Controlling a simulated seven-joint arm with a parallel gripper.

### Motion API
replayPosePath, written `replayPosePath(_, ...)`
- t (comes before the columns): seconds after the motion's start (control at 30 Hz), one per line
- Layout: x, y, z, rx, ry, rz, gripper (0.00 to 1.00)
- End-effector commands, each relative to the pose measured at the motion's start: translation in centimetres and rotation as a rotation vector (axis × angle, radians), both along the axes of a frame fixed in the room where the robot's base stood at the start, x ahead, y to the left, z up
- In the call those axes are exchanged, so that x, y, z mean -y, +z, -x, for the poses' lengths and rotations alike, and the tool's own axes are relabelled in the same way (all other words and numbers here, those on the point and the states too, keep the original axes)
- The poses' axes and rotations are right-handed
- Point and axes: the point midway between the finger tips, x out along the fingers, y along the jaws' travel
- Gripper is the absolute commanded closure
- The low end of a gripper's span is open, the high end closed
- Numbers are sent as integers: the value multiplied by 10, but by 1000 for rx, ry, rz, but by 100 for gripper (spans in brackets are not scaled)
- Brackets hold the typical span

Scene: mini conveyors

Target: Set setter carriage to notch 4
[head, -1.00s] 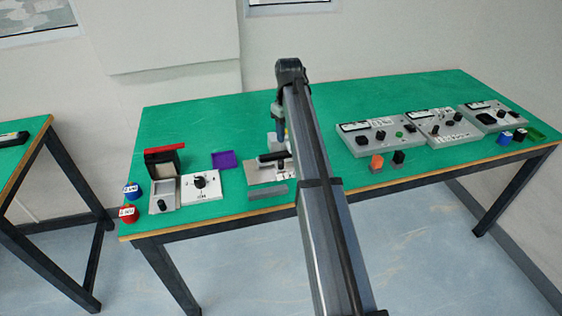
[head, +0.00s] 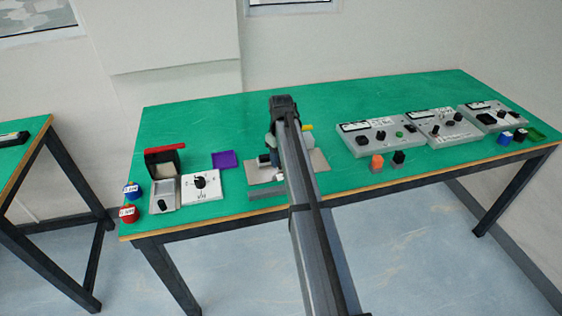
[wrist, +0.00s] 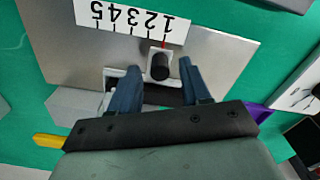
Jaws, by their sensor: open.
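The setter is a flat silver plate (wrist: 215,60) with a white number strip (wrist: 130,20) running 1 to 5, seen turned round in the wrist view. Its carriage (wrist: 150,75) is a pale block with an upright black knob (wrist: 161,64). A red pointer mark (wrist: 163,43) stands at the strip's 1 end, about level with 1. My gripper (wrist: 161,75) is open, with one blue finger on each side of the knob; I cannot tell whether either touches it. In the head view the setter plate (head: 316,162) is partly hidden by my arm.
A purple tray (head: 226,160) and a white dial panel (head: 201,187) lie left of the setter. A grey bar (head: 266,192) lies in front. A yellow bar (wrist: 48,141) shows beyond the plate. Orange (head: 376,162) and black blocks stand to the right.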

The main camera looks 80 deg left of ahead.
Motion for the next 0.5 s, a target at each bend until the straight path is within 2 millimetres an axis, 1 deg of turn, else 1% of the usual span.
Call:
replayPosePath(0.1,0,-11,0,0,0,0,53)
replayPosePath(0.2,0,-16,0,0,0,0,53)
replayPosePath(0.5,0,-18,0,0,0,-1,53)
